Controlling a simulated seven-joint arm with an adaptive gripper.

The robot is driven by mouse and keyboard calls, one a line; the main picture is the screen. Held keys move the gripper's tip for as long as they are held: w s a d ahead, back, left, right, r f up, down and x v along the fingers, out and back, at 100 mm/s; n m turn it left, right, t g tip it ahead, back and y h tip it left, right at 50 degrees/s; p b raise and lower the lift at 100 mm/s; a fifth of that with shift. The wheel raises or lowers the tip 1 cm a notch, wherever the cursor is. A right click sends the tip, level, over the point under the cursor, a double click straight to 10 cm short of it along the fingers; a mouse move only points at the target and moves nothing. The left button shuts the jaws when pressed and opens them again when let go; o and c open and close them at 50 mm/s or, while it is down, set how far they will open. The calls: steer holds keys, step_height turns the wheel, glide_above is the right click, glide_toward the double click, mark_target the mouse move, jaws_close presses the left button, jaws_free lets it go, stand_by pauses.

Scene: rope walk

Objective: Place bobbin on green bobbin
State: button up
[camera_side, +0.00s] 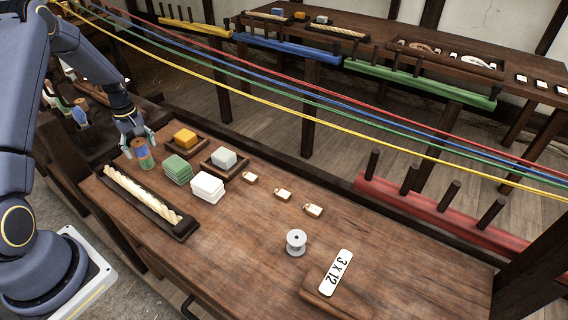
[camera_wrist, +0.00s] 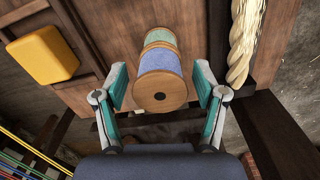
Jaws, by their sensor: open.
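The blue bobbin (camera_side: 141,151) has wooden end discs and stands on the green bobbin (camera_side: 146,163) near the table's far left corner. In the wrist view, the blue bobbin (camera_wrist: 165,65) is nearest, and the green bobbin (camera_wrist: 160,38) shows just beyond it, lined up with it. My gripper (camera_side: 138,142) is open at the top of this stack. In the wrist view, its teal-padded fingers (camera_wrist: 160,77) stand on either side of the blue bobbin, with small gaps visible. The contact between the two bobbins is partly hidden.
Coloured strands stretch above the table's back.

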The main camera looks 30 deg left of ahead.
mark_target(138, 141)
step_height(138, 141, up, 12)
steer(key=w+d+r+m+t, duration=0.1)
steer(key=d+r+m, duration=0.2)
steer(key=d+r, duration=0.45)
steer(key=s+d+r+m+t, duration=0.1)
steer(key=s+d+r+m, duration=0.4)
steer(key=d, duration=0.4)
steer(key=s+d+r+m+t, duration=0.25)
steer(key=d+r, duration=0.35)
steer(key=d, duration=0.3)
steer(key=s+d+m+t, duration=0.1)
steer(key=s+d+m, duration=0.4)
steer(key=s, duration=0.4)
steer(key=shift+s+d+f, duration=0.2)
steer(key=shift+s+d, duration=0.05)
steer(key=shift+d, duration=0.25)
